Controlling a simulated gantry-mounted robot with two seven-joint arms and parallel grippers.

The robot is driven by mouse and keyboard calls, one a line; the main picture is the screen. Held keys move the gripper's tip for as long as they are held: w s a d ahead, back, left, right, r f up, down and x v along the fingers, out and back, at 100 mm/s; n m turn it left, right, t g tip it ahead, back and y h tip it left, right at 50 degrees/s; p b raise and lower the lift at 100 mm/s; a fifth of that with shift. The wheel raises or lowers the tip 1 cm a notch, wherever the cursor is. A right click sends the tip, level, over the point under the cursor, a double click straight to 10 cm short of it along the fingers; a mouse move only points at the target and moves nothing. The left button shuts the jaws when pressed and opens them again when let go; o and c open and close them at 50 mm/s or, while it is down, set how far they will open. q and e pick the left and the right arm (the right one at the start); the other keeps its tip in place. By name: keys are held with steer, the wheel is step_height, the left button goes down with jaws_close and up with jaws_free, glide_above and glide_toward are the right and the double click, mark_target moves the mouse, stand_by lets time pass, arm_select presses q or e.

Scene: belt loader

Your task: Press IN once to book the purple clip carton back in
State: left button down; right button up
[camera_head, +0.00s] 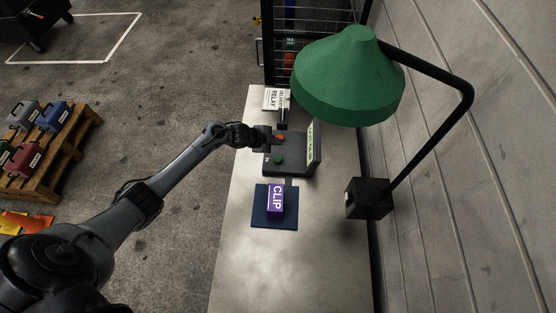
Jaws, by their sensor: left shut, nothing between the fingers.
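The purple carton (275,204) marked CLIP lies on a dark blue mat (260,216) on the bench. Behind it stands a dark button console (299,166) with a green button (278,160) nearer the carton and a red button (281,139) farther off. A lit display panel (313,142) stands on the console's right side. My left gripper (268,139) is shut and empty at the console's left edge, close beside the red button; I cannot tell if it touches. My right gripper is out of view.
A white RELAY box (271,98) lies behind the console. A green lamp (348,75) on a black base (368,199) overhangs the bench (290,270) at right. The bench front is clear. A pallet (62,150) with several cases stands on the floor at left.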

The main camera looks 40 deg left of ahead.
arm_select(q)
steer(key=shift+f, duration=0.1)
steer(key=b, duration=0.7)
glide_above(276, 160)
step_height(276, 160, down, 7)
steer(key=shift+f, duration=0.1)
steer(key=shift+f+b, duration=0.35)
steer(key=shift+f, duration=0.4)
steer(key=shift+f, duration=0.15)
stand_by(1.2)
steer(key=shift+f+b, duration=0.25)
steer(key=shift+b, duration=0.05)
steer(key=shift+f+b, duration=0.35)
steer(key=shift+f, duration=0.2)
stand_by(0.8)
stand_by(0.4)
steer(key=shift+r+p, duration=0.95)
